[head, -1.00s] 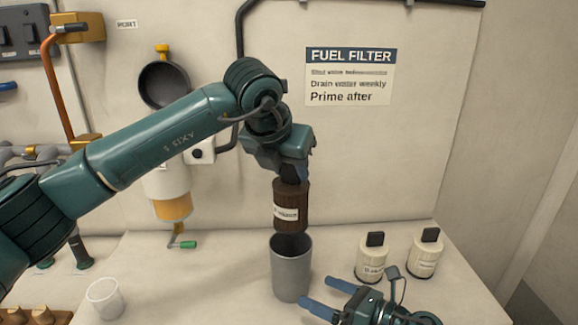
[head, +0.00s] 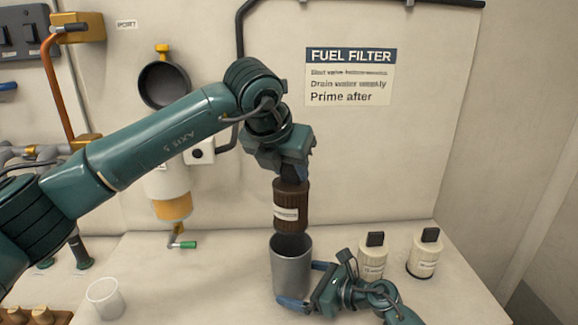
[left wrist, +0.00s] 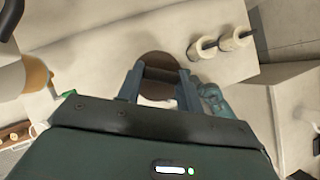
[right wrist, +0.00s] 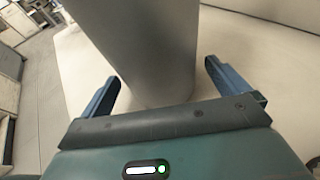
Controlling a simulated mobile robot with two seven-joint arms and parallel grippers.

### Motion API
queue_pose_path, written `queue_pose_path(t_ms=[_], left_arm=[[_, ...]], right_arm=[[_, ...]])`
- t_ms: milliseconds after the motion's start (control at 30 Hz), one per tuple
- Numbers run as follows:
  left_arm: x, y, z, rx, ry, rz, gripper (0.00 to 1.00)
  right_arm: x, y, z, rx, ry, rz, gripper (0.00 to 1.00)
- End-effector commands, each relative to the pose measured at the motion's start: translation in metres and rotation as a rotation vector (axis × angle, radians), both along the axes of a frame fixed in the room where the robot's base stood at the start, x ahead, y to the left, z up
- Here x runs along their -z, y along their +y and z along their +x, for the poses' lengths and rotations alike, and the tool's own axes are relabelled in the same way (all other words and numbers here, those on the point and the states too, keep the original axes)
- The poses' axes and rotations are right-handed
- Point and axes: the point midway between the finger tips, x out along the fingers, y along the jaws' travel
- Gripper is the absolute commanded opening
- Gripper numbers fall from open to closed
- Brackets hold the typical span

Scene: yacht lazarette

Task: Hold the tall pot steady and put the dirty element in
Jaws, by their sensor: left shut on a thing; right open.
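The dark brown dirty element (head: 291,207) with a white label hangs upright from my left gripper (head: 292,172), which is shut on its top tab. In the left wrist view the element (left wrist: 158,66) shows as a dark round top between the fingers. The tall grey pot (head: 291,268) stands on the bench directly below the element, its mouth open and dark. My right gripper (head: 305,285) is open low at the pot's right side. In the right wrist view the pot (right wrist: 150,50) stands between the two open fingers, with a gap to the right finger.
Two cream elements with black tabs, one (head: 373,255) partly behind my right gripper and another (head: 425,253), stand to the right. A clear cup (head: 105,298) stands front left. A filter housing with an amber bowl (head: 172,208) and green-handled drain (head: 184,245) hangs on the wall.

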Motion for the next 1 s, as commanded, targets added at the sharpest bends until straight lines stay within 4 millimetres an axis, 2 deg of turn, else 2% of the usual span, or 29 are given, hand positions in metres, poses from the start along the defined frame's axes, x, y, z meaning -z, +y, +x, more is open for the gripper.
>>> queue_pose_path(t_ms=[200,567,1000], left_arm=[[-0.001,0.0,0.0,0.0,-0.002,-0.001,0.0],[-0.001,0.0,0.0,0.0,-0.002,-0.001,0.0],[-0.001,0.0,0.0,0.0,-0.002,-0.001,0.0]], right_arm=[[0.004,0.013,0.009,0.0,0.0,0.002,1.0],[0.005,0.015,0.01,0.0,0.0,0.001,0.99],[0.005,0.014,0.01,0.0,0.0,0.001,0.63]])
